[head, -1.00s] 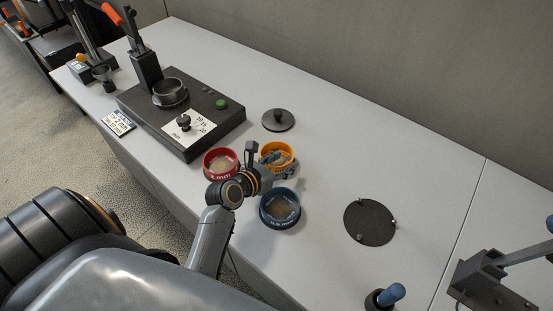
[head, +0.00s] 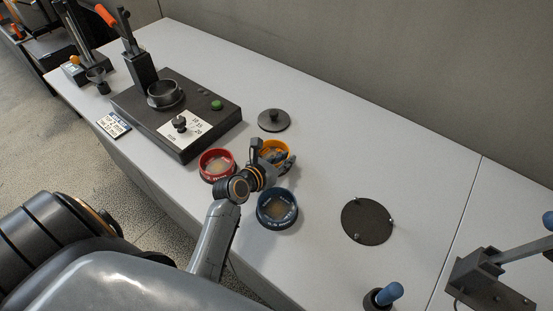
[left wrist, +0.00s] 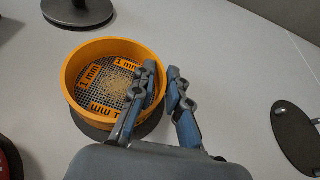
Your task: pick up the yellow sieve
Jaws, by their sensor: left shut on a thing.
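The yellow sieve (head: 268,147) is a round orange-yellow ring with a mesh floor. In the left wrist view its mesh (left wrist: 103,82) carries "1 mm" labels and some pale grains. My left gripper (head: 279,158) is shut on the sieve's wall, and in the left wrist view its fingers (left wrist: 161,76) show one inside the ring and one outside. The sieve looks level. A dark patch shows below it; I cannot tell whether it is clear of the table. My right gripper is not in view.
A red sieve (head: 217,177) and a blue sieve (head: 278,223) stand close beside the yellow one. A dark knobbed lid (head: 274,125) lies behind it. A black press base (head: 200,128) is at left, a dark disc (head: 367,237) at right. The table's right-back area is clear.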

